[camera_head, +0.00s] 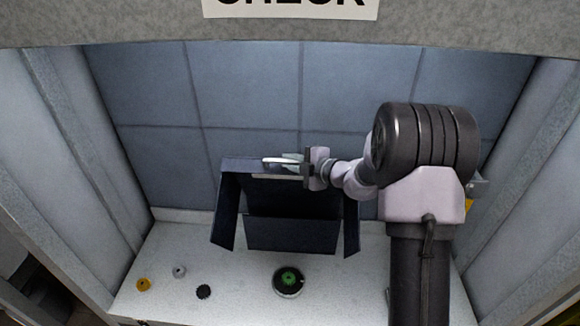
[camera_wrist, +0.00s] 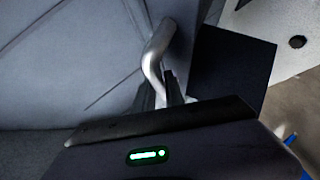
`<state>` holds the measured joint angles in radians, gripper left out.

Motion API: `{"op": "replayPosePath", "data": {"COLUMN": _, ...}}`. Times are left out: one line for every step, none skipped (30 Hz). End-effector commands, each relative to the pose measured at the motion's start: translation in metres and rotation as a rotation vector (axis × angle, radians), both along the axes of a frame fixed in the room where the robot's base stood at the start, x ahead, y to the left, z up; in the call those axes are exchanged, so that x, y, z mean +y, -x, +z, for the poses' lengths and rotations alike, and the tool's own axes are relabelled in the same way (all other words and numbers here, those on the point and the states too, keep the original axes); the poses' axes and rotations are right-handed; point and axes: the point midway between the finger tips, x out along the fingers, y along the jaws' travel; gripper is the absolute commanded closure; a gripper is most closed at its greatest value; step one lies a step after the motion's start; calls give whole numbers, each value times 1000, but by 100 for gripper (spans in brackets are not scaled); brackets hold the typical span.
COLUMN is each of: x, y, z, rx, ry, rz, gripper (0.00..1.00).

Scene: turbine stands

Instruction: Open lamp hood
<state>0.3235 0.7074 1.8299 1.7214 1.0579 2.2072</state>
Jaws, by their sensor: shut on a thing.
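The lamp hood (camera_head: 292,233) is a dark, box-like cover in the middle of the booth, against the tiled back wall. It is tilted up above the white counter, with side flaps hanging down at left and right. A silvery handle (camera_head: 283,161) is at its top edge. My gripper (camera_head: 297,164) is shut on this handle, coming from the right. In the wrist view the bent metal handle (camera_wrist: 157,58) runs down between my gripper's fingers (camera_wrist: 165,92), and a dark panel of the hood (camera_wrist: 232,68) shows behind at right. The fingertips are partly hidden.
On the white counter (camera_head: 240,295) below stand a round black fixture with a green centre (camera_head: 288,281), a yellow knob (camera_head: 143,284), a grey knob (camera_head: 179,271) and a black knob (camera_head: 203,292). Side walls bound the booth. A sign (camera_head: 290,8) hangs on the front beam.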

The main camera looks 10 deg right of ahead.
Motion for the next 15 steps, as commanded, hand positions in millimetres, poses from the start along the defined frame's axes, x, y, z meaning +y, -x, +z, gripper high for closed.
{"op": "replayPosePath", "data": {"x": -1, "y": -1, "z": 1, "rx": 1, "ry": 2, "rz": 0, "gripper": 100}}
{"op": "replayPosePath", "data": {"x": -1, "y": -1, "z": 1, "rx": 1, "ry": 1, "rz": -1, "gripper": 100}}
{"op": "replayPosePath", "data": {"x": -1, "y": -2, "z": 1, "rx": 1, "ry": 1, "rz": -1, "gripper": 100}}
{"op": "replayPosePath", "data": {"x": -1, "y": -2, "z": 1, "rx": 1, "ry": 1, "rz": -1, "gripper": 100}}
{"op": "replayPosePath", "data": {"x": -1, "y": -2, "z": 1, "rx": 1, "ry": 1, "rz": -1, "gripper": 100}}
{"op": "replayPosePath", "data": {"x": -1, "y": -2, "z": 1, "rx": 1, "ry": 1, "rz": -1, "gripper": 100}}
{"op": "replayPosePath", "data": {"x": -1, "y": -2, "z": 1, "rx": 1, "ry": 1, "rz": -1, "gripper": 100}}
{"op": "replayPosePath", "data": {"x": -1, "y": -2, "z": 1, "rx": 1, "ry": 0, "rz": 0, "gripper": 100}}
{"op": "replayPosePath", "data": {"x": -1, "y": -2, "z": 1, "rx": 1, "ry": 0, "rz": 0, "gripper": 100}}
{"op": "replayPosePath", "data": {"x": -1, "y": -2, "z": 1, "rx": 1, "ry": 0, "rz": 0, "gripper": 100}}
{"op": "replayPosePath", "data": {"x": -1, "y": -2, "z": 1, "rx": 1, "ry": 0, "rz": 0, "gripper": 100}}
{"op": "replayPosePath", "data": {"x": -1, "y": -2, "z": 1, "rx": 1, "ry": 0, "rz": 0, "gripper": 100}}
{"op": "replayPosePath", "data": {"x": -1, "y": -2, "z": 1, "rx": 1, "ry": 0, "rz": 0, "gripper": 100}}
{"op": "replayPosePath", "data": {"x": -1, "y": -2, "z": 1, "rx": 1, "ry": 0, "rz": 0, "gripper": 82}}
{"op": "replayPosePath", "data": {"x": -1, "y": -2, "z": 1, "rx": 1, "ry": 0, "rz": 0, "gripper": 74}}
